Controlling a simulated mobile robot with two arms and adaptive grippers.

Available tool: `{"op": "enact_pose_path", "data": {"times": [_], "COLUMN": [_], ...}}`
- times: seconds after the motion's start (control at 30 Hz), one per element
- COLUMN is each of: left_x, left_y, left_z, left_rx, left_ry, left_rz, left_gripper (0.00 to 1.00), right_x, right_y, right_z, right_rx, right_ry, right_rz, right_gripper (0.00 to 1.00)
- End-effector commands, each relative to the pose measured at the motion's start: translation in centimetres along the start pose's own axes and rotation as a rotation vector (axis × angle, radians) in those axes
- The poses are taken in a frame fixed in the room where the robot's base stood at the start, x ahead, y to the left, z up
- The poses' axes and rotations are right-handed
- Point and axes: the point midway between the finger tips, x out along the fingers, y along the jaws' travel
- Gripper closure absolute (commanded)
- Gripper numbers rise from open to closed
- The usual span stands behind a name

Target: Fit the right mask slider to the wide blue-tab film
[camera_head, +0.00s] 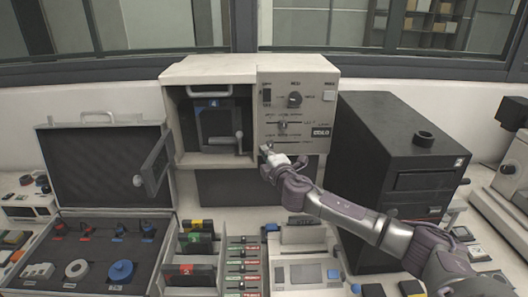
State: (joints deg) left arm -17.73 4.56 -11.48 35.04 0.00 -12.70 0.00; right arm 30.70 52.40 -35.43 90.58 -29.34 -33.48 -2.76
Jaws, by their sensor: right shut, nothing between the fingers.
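The beige press (210,68) stands at the back centre with its chamber open and its dark door (157,165) swung out to the left. A film with a blue tab (211,103) marked 4 sits inside the chamber. The control panel (325,110) on the right has a round knob (295,99) and a slider row (283,124) below it; which marks the slider stands at is too small to read. My right gripper (266,152) is shut and empty at the panel's lower left corner, below the sliders. It hides part of the panel's lower edge. My left gripper is out of view.
An open case (105,140) with small parts stands on the left. Films with green, yellow and red tabs sit in a rack (171,245) beside it. A black box unit (385,150) stands close to my right arm. A light-coloured device (305,262) sits in front of the press.

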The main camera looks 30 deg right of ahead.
Motion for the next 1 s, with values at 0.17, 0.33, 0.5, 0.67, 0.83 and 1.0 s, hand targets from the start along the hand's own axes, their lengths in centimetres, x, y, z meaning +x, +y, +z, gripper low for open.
{"op": "enact_pose_path", "data": {"times": [0.17, 0.33, 0.5, 0.67, 0.83, 1.0], "left_x": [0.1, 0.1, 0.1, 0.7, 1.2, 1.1], "left_y": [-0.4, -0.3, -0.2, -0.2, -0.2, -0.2], "left_z": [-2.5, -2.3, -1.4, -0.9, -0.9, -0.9], "left_rx": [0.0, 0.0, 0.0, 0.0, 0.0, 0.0], "left_ry": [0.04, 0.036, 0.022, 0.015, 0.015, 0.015], "left_rz": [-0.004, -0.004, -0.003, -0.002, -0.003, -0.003], "left_gripper": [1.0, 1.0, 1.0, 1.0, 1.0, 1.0], "right_x": [1.1, 1.1, 1.1, 0.6, -0.2, -0.2], "right_y": [0.1, 0.0, 0.0, -0.3, -0.2, 0.0], "right_z": [0.0, 0.0, 0.1, 1.7, 3.8, 3.8], "right_rx": [0.001, 0.0, 0.0, -0.001, -0.002, 0.0], "right_ry": [-0.001, 0.0, 0.0, -0.003, -0.001, 0.0], "right_rz": [0.001, 0.0, 0.0, -0.003, -0.001, 0.0], "right_gripper": [1.0, 1.0, 1.0, 1.0, 1.0, 1.0]}}
